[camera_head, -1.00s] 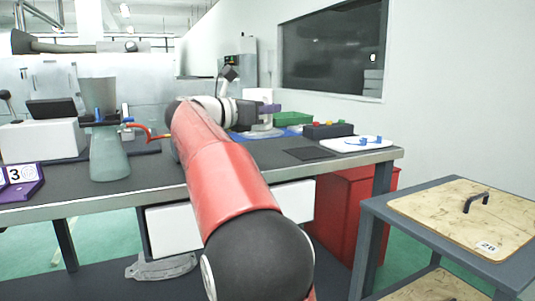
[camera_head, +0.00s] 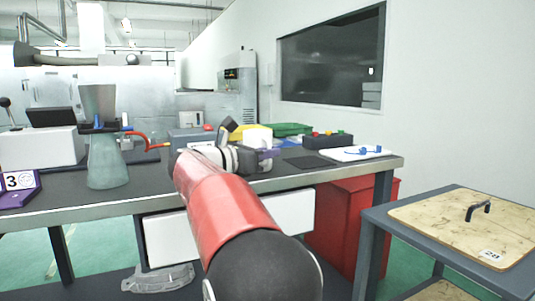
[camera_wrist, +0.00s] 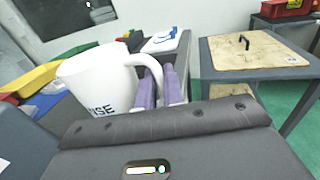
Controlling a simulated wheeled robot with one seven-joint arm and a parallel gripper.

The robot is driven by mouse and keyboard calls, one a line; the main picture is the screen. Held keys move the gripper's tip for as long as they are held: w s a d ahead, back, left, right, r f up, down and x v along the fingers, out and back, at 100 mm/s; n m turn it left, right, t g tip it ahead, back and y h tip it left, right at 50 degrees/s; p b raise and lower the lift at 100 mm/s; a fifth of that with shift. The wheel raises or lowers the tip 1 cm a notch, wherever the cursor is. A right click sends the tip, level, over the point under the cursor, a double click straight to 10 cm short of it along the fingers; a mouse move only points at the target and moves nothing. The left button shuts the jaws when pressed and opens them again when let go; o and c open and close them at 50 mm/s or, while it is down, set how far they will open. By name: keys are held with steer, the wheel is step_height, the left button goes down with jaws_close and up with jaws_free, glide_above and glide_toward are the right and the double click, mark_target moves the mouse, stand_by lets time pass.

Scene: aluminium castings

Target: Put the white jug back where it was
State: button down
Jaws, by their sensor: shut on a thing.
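The white jug (camera_wrist: 98,78) fills the left of the wrist view, with dark lettering low on its side and its handle toward the right. My gripper (camera_wrist: 160,78) has purple fingers shut on the jug's handle. In the camera_head view the jug (camera_head: 258,137) shows only in part, behind my wrist and gripper (camera_head: 268,153), over the far part of the grey workbench (camera_head: 140,185). The jug's base is hidden, so I cannot tell whether it touches anything.
A yellow and green tray area (camera_head: 292,129), a black box with coloured buttons (camera_head: 328,140) and a white board with blue pieces (camera_head: 357,153) lie behind and right of the jug. A wooden-topped side table (camera_head: 440,215) is at right.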

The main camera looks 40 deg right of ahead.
steer(key=c, duration=1.5)
jaws_free()
steer(key=a, duration=1.2)
steer(key=shift+b, duration=0.3)
steer(key=shift+r, duration=0.1)
